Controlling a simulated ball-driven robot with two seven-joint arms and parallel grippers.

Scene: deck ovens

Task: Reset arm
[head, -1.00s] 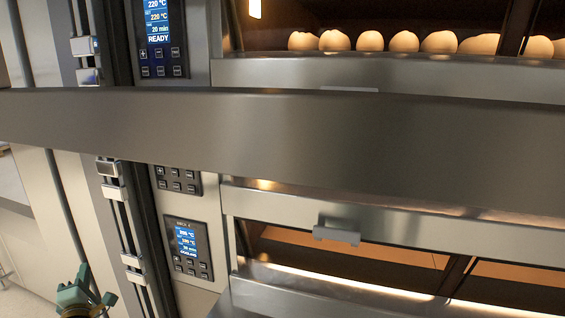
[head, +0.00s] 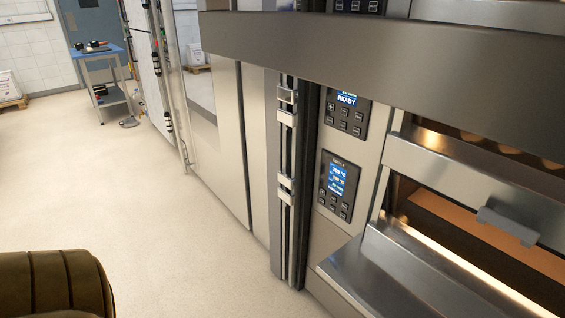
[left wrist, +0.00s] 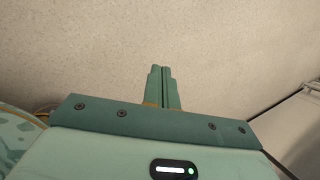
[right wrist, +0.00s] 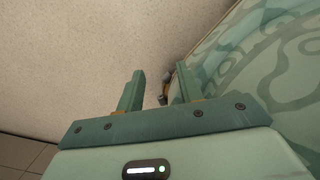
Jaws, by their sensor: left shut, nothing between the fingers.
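My left gripper (left wrist: 163,87) shows in the left wrist view with its two fingers together and nothing between them, above pale speckled floor. My right gripper (right wrist: 152,88) shows in the right wrist view with its fingers apart and nothing visible between them. Floor lies beyond it, and a green patterned surface of my own body is close on the right. Neither gripper shows in the head view.
The deck oven (head: 440,200) fills the right of the head view, with a long steel ledge (head: 400,55) across the top and a control panel (head: 338,187). A blue-topped cart (head: 97,50) stands far back left. The floor (head: 130,180) between is clear.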

